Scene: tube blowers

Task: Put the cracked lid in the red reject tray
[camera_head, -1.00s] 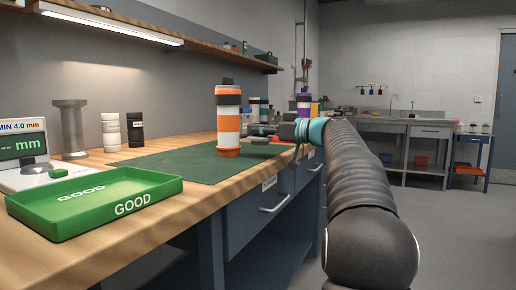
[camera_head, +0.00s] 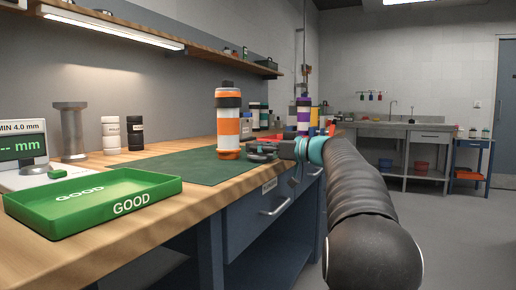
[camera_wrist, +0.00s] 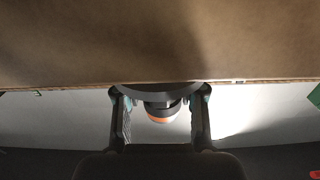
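My gripper (camera_head: 262,150) is low over the green mat, just right of an orange-and-white striped tube blower (camera_head: 228,126) standing upright. In the wrist view my gripper (camera_wrist: 160,108) has its two fingers wide apart. A dark round rim (camera_wrist: 158,92) spans the fingertips, with a black-and-orange round part (camera_wrist: 160,112) below it. I cannot tell whether the fingers grip the rim or whether it is the cracked lid. No crack shows. A small red patch (camera_head: 270,138) lies behind my gripper; I cannot tell whether it is the reject tray.
A green GOOD tray (camera_head: 140,205) sits at the near left of the bench, by a gauge (camera_head: 22,150). White (camera_head: 111,137) and black (camera_head: 135,134) bottles stand behind. A purple-banded blower (camera_head: 303,116) stands farther back. Mat (camera_head: 180,165) left of the striped blower is clear.

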